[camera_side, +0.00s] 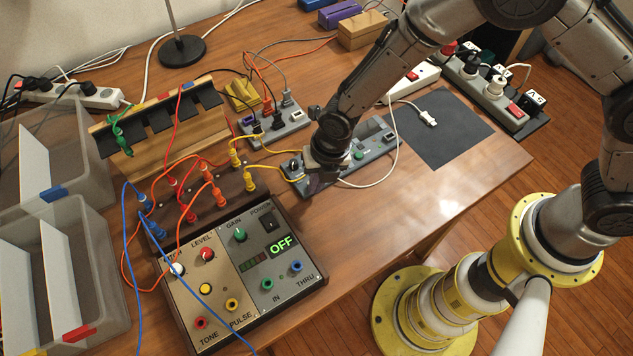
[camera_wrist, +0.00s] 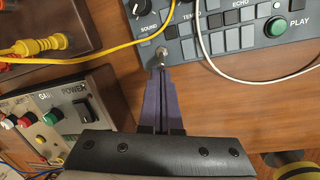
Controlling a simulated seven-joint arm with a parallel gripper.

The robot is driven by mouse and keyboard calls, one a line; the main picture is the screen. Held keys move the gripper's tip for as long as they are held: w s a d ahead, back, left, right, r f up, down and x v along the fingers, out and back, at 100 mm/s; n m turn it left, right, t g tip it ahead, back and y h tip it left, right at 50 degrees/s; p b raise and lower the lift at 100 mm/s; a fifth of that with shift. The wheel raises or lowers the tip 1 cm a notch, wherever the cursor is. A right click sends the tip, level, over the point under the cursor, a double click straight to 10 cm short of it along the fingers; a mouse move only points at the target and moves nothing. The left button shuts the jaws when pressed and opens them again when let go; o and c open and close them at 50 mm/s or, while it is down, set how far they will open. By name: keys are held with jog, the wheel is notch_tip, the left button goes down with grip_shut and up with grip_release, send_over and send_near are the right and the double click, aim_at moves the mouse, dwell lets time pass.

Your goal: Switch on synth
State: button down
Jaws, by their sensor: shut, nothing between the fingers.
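The tan and grey box (camera_side: 240,275) has knobs, coloured sockets and a display (camera_side: 282,245) reading OFF in green. Its black POWER rocker (camera_side: 268,222) is near the top right corner; the rocker also shows in the wrist view (camera_wrist: 84,112). My gripper (camera_wrist: 161,72) is shut and empty. Its tips are at a small metal lever or knob (camera_wrist: 161,52) on the panel's near edge; I cannot tell whether they touch. In the side view my wrist hides part of the panel.
Yellow, orange and blue cables run from a brown patch block (camera_side: 190,205) around the box. A white cable crosses the grey panel. A dark mat (camera_side: 440,145) with a white plug lies to the right. Clear plastic bins (camera_side: 60,270) stand at left. The wood right of the box is clear.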

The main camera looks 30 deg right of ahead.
jog(key=shift+w+r+g, duration=0.2)
jog(key=shift+w+g, duration=0.2)
jog(key=shift+g, duration=0.6)
jog(key=shift+w, duration=0.1)
jog(key=shift+w+r+g, duration=0.15)
jog(key=shift+w+g, duration=0.3)
jog(key=shift+g, duration=0.75)
jog(key=shift+w+r+g, duration=0.1)
jog(key=shift+w+g, duration=0.35)
jog(key=shift+g, duration=0.75)
jog(key=shift+r, duration=0.2)
jog(key=shift+r, duration=0.6)
jog(key=shift+s, duration=0.1)
